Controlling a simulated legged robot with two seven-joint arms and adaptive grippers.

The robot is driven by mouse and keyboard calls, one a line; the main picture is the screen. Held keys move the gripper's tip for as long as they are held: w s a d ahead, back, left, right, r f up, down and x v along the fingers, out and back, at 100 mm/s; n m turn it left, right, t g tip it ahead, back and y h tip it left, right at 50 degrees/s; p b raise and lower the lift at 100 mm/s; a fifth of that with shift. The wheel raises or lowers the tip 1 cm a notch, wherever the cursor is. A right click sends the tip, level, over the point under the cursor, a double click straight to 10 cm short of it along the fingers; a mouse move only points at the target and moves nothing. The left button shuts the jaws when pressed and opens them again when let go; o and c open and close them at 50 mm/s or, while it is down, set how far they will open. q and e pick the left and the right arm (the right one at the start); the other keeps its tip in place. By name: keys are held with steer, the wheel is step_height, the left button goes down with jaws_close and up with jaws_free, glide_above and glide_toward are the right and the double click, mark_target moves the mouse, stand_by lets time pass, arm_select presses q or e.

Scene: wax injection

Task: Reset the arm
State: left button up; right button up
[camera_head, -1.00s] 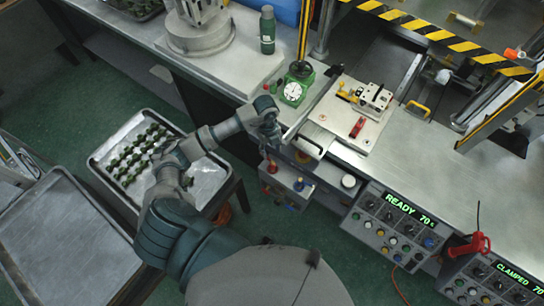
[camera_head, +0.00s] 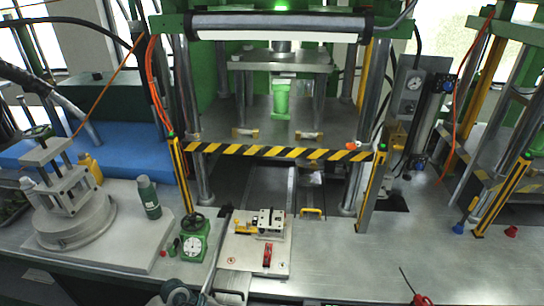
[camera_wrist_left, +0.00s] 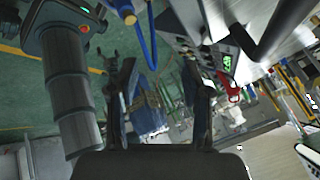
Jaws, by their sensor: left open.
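My left gripper (camera_wrist_left: 160,82) shows in the left wrist view with its two dark fingers spread apart and nothing between them. In the head view only a small grey-green part of my arm shows at the bottom edge, left of the white fixture plate (camera_head: 240,262); the gripper itself cannot be made out there. My right gripper is in neither view. In the wrist view a red-handled tool (camera_wrist_left: 228,84) and a green display (camera_wrist_left: 227,63) lie beyond the right finger.
A press with a yellow-black striped bar (camera_head: 280,153) stands at the back centre. The metal bench (camera_head: 350,265) is mostly clear right of the plate.

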arm_select(q)
steer(key=d+r+t+h, duration=0.3)
steer(key=d+r+h, duration=0.55)
steer(key=d, duration=0.25)
steer(key=w+a+r+n+t+y, duration=0.25)
steer(key=a+r+n+t, duration=0.25)
steer(key=r+n+t, duration=0.65)
steer(key=s+a+f+n+g+y, duration=0.2)
steer(key=s+a+f+n+y, duration=0.2)
steer(key=a+f+n+y, duration=1.25)
steer(key=s+d+f+m+g+h, duration=0.2)
steer(key=s+f+g, duration=0.35)
steer(key=s, duration=0.45)
steer(key=s+d+f+m+g+h, duration=0.2)
steer(key=s+d+f+g, duration=0.15)
steer(key=s+f, duration=0.4)
steer(key=s+a+f+g, duration=0.1)
steer(key=s+f+g, duration=0.15)
steer(key=f, duration=2.25)
steer(key=s+a+f, duration=0.3)
steer(key=s+f, duration=1.3)
steer(key=s, duration=0.2)
steer(key=shift+s+y, duration=0.25)
steer(key=shift+y, duration=0.2)
